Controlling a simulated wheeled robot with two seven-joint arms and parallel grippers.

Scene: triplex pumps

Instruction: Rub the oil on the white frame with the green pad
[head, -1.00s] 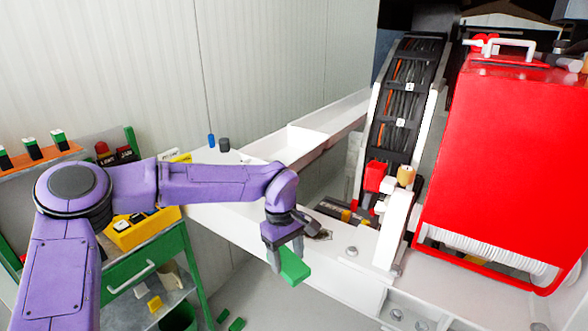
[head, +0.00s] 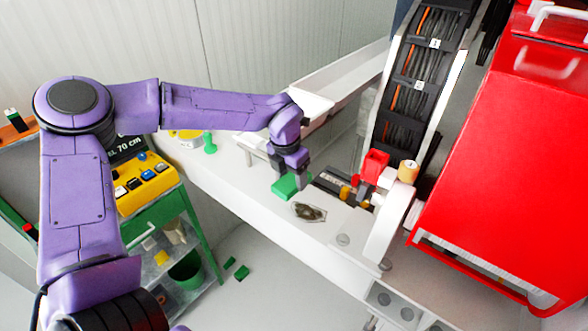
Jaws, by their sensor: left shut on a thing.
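My left gripper (head: 290,172) points down and is shut on the green pad (head: 285,187), a small green block. The pad is at or just above the top of the white frame (head: 240,205); I cannot tell whether it touches. The oil (head: 310,212) is a dark brown patch on the white frame, just right of and nearer than the pad. The pad is apart from the oil in the picture. My right gripper does not show.
A red cover (head: 500,150) and a black cable chain (head: 422,90) stand at the right. Red and brass fittings (head: 375,165) rise right of the oil. A green cart (head: 170,215) with a yellow control box (head: 148,184) stands at the left. Green blocks lie on the floor.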

